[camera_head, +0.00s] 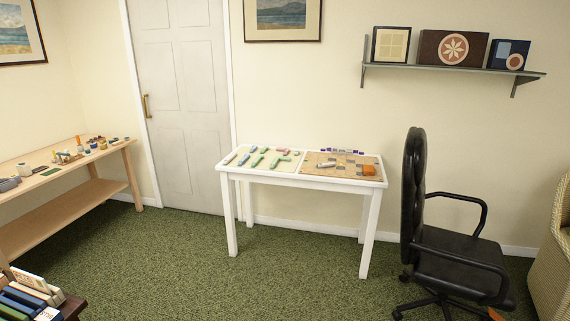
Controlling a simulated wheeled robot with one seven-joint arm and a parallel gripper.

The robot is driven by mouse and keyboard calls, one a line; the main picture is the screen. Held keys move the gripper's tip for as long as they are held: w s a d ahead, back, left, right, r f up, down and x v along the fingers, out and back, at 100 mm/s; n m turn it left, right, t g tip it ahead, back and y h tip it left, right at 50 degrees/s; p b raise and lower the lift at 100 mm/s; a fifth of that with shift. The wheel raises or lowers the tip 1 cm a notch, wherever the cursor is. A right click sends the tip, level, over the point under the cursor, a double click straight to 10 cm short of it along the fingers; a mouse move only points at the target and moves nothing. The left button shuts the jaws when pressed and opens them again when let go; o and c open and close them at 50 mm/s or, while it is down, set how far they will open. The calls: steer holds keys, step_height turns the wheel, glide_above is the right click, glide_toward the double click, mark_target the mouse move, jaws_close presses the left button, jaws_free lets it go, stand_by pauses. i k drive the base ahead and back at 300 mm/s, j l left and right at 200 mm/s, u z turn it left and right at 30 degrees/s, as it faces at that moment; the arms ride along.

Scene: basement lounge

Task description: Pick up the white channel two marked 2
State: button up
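A white table (287,180) stands against the far wall, with small pieces on its top. A small whitish piece (326,165) lies on the tan, patterned right half of the tabletop; no mark can be read on it, so I cannot tell whether it is the white channel two. Several green, blue and pink pieces lie on the pale left half, among them a pink piece (282,151). An orange block (369,170) sits at the right end, and a purple piece (342,151) lies along the back edge. My gripper is not in view.
A black office chair (455,254) stands close to the table's right side. A wooden bench (62,171) with small items is at the left. Books (30,297) fill the lower left corner, and a wicker chair (552,262) is at the right edge. Green carpet before the table is clear.

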mark_target(332, 163)
steer(key=i, duration=2.6)
